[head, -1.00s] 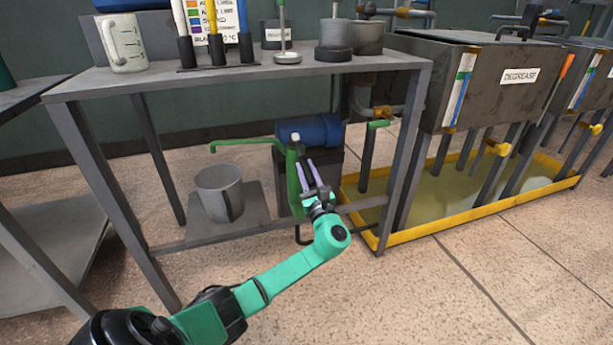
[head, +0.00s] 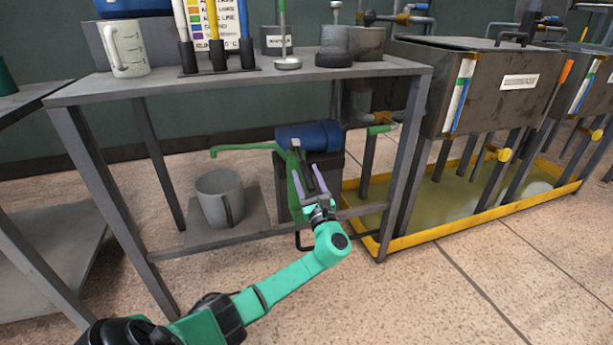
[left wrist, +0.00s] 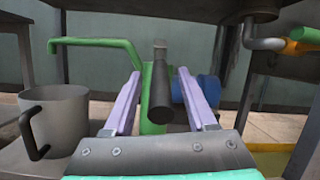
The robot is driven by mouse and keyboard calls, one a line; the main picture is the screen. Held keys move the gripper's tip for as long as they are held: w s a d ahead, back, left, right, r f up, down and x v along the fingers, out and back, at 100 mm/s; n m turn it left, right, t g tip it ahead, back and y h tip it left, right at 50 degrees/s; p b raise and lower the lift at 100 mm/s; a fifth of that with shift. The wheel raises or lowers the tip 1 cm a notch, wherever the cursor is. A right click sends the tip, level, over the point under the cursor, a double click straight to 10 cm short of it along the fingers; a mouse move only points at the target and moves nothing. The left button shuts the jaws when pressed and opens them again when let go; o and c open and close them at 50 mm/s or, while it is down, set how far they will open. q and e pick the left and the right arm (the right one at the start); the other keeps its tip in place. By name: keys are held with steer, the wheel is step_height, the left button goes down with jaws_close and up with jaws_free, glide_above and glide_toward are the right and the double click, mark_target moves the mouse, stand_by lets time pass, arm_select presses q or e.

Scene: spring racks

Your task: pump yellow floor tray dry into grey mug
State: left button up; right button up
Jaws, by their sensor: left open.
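The yellow floor tray (head: 415,241) lies on the floor at right under the tanks, with murky liquid (head: 440,205) in it. The grey mug (head: 218,198) stands upright on a low plate under the bench; it also shows in the left wrist view (left wrist: 62,122). A green pump (head: 294,178) with a blue cylinder (head: 310,133) stands right of the mug, its green spout (head: 235,148) reaching left above the mug. My left gripper (head: 308,174) is open at the pump. In the left wrist view, a black handle (left wrist: 161,95) lies between its lilac fingers, apart from both.
The grey bench (head: 190,82) stands over the pump and mug, its legs (head: 90,185) on either side. A white jug (head: 126,48) stands on the bench top. A dark tank (head: 480,85) stands over the tray. The floor in front is clear.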

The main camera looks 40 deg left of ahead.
arm_select(q)
steer(key=p+v, duration=0.2)
steer(key=v, duration=1.2)
arm_select(e)
steer(key=shift+d+r+n+g, duration=0.2)
steer(key=shift+r+g, duration=0.1)
steer(key=shift+r, duration=0.35)
steer(key=shift+d+r+n+g, duration=0.15)
steer(key=shift+r+g, duration=0.15)
steer(key=shift+r, duration=0.3)
arm_select(q)
steer(key=shift+s+d, duration=0.1)
arm_select(e)
steer(key=shift+w, duration=0.15)
